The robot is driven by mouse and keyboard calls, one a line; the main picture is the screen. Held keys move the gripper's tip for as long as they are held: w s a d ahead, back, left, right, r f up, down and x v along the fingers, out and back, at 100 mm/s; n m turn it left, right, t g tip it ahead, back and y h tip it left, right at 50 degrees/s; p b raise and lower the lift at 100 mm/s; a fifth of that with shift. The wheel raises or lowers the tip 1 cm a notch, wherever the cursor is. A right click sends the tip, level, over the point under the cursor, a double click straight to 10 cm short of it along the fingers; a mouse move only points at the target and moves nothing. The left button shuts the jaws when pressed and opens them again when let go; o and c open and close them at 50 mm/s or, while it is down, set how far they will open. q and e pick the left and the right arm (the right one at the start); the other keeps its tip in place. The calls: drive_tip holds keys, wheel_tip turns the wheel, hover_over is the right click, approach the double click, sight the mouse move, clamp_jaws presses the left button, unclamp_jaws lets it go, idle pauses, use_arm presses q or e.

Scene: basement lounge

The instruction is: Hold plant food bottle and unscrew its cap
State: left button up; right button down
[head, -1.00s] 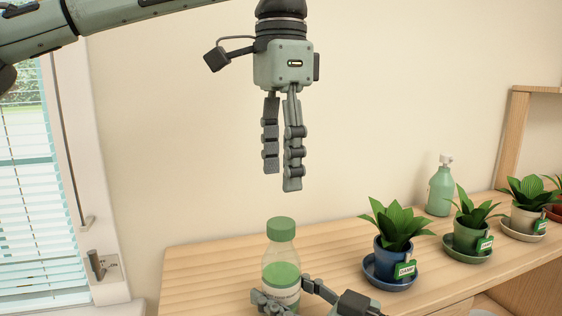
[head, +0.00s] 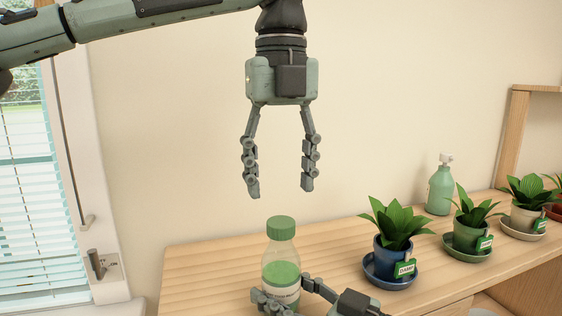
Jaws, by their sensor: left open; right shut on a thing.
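The plant food bottle (head: 281,262) is clear with green liquid and a pale label. It stands upright near the left part of the wooden counter. Its green cap (head: 281,228) sits on top of the neck. My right gripper (head: 277,298) is shut around the lower part of the bottle, covering some of the label. My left gripper (head: 280,190) hangs pointing down above the cap, open and empty, with its two fingers spread to either side. There is a gap between its fingertips and the cap.
To the right, a potted plant in a blue pot (head: 392,262), one in a green pot (head: 468,237) and one in a beige pot (head: 525,218) stand on saucers. A green pump bottle (head: 440,190) stands behind them. The counter (head: 205,270) left of the bottle is bare.

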sight(281, 221)
use_arm(q)
drive_tip(key=shift+f, duration=3.1)
